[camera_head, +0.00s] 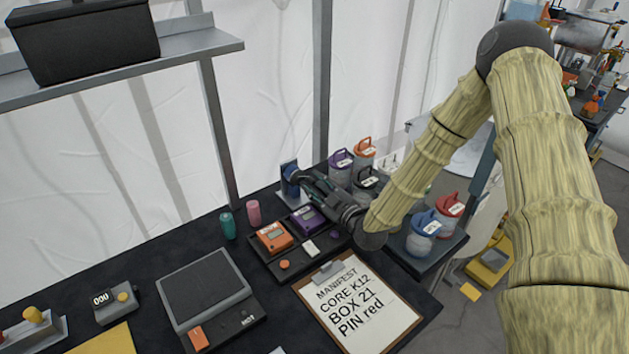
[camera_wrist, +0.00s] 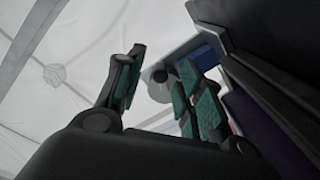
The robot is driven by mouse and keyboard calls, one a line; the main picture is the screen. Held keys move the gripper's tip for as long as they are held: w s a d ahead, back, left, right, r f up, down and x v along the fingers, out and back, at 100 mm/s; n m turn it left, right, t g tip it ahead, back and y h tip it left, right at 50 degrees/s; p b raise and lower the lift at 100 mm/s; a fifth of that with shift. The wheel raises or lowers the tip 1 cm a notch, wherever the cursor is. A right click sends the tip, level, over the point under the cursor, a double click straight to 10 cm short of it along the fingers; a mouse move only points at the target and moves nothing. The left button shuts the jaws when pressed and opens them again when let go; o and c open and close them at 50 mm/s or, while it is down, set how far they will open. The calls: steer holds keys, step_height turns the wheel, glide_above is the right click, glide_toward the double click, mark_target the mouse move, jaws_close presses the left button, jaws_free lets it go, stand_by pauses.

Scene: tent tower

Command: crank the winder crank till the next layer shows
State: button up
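A small dark blue upright device (camera_head: 287,187) stands at the back edge of the black table; I take it for the winder. My gripper (camera_head: 297,178) reaches it from the right and hides part of its face. In the wrist view, the blue frame (camera_wrist: 207,45) of this device is at upper right. A grey round knob (camera_wrist: 158,84), seemingly the crank handle, shows between the green-padded fingers of my gripper (camera_wrist: 160,95). The fingers stand apart, and I see no clear contact with the knob. I cannot make out any layer.
A tray with an orange box (camera_head: 274,237) and a purple box (camera_head: 307,219) lies below my gripper. A manifest clipboard (camera_head: 358,305) is in front. Lidded canisters (camera_head: 423,230) stand right. A green cup (camera_head: 228,225) and pink cup (camera_head: 254,212) stand left.

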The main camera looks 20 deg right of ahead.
steer(key=shift+w+a, duration=0.2)
steer(key=shift+w, duration=0.4)
steer(key=shift+c, duration=0.3)
jaws_close()
steer(key=shift+f, duration=0.15)
steer(key=shift+a+f+m+b, duration=0.1)
steer(key=shift+f+m+b, duration=0.05)
steer(key=shift+m+b, duration=0.6)
steer(key=shift+m, duration=0.05)
